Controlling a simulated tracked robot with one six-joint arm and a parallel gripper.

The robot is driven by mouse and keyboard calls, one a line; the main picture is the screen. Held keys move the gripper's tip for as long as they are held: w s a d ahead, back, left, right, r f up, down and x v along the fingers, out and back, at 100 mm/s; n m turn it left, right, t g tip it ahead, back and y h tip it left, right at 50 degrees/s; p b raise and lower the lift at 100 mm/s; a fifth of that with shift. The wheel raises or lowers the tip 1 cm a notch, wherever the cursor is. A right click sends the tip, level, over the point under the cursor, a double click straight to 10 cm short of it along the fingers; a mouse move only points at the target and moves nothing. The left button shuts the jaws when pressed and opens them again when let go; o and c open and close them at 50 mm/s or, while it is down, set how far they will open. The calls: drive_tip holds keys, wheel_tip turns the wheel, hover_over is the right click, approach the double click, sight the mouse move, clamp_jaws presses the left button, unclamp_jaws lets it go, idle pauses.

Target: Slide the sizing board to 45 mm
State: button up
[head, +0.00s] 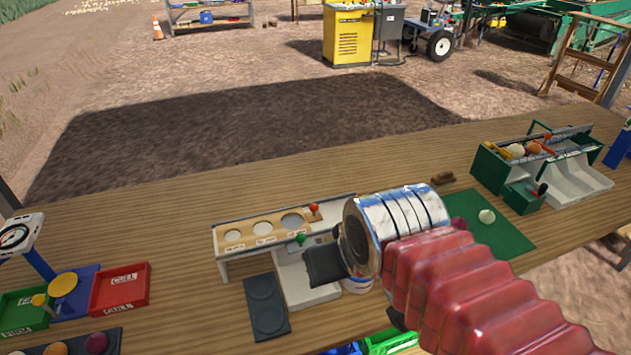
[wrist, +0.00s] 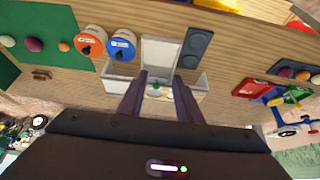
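The sizing board (head: 250,231) is a tan strip with three round holes, lying in a long pale frame (head: 222,268) on the bench. The hole labels are too small to read. A red knob (head: 314,208) stands at its right end, and a green knob (head: 300,239) is at the frame's front edge. My gripper (head: 322,264) is over the right part of the frame, hiding some of it. In the wrist view, my gripper's two fingers (wrist: 159,82) are apart, with the green knob (wrist: 155,87) seen between them. I cannot tell whether they touch it.
A dark two-disc plate (head: 266,305) lies before the frame. Red CULL (head: 120,288) and green FIRM (head: 20,310) trays stand left. A green mat (head: 490,225) and a green-and-white box unit (head: 545,165) are right. Orange-topped (wrist: 89,42) and blue-topped (wrist: 121,45) pots stand close by.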

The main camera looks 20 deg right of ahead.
drive_tip(key=shift+o, duration=1)
drive_tip(key=shift+w+r, duration=0.1)
drive_tip(key=shift+w, duration=0.1)
drive_tip(key=w+d+r+n, duration=0.1)
drive_tip(key=w+d+r, duration=0.1)
drive_tip(key=w, duration=0.9)
drive_tip(key=n+h, duration=0.1)
drive_tip(key=n, duration=0.1)
approach(314, 206)
drive_tip(key=shift+g, duration=0.4)
drive_tip(key=v, duration=0.4)
drive_tip(key=shift+w+r, duration=0.15)
drive_tip(key=shift+r, duration=0.15)
drive_tip(key=shift+f, duration=0.1)
drive_tip(key=x, duration=1.3)
drive_tip(key=shift+w+d+f, duration=0.1)
drive_tip(key=shift+w+f, duration=0.1)
drive_tip(key=shift+f, duration=0.05)
drive_tip(key=shift+c, duration=0.3)
clamp_jaws()
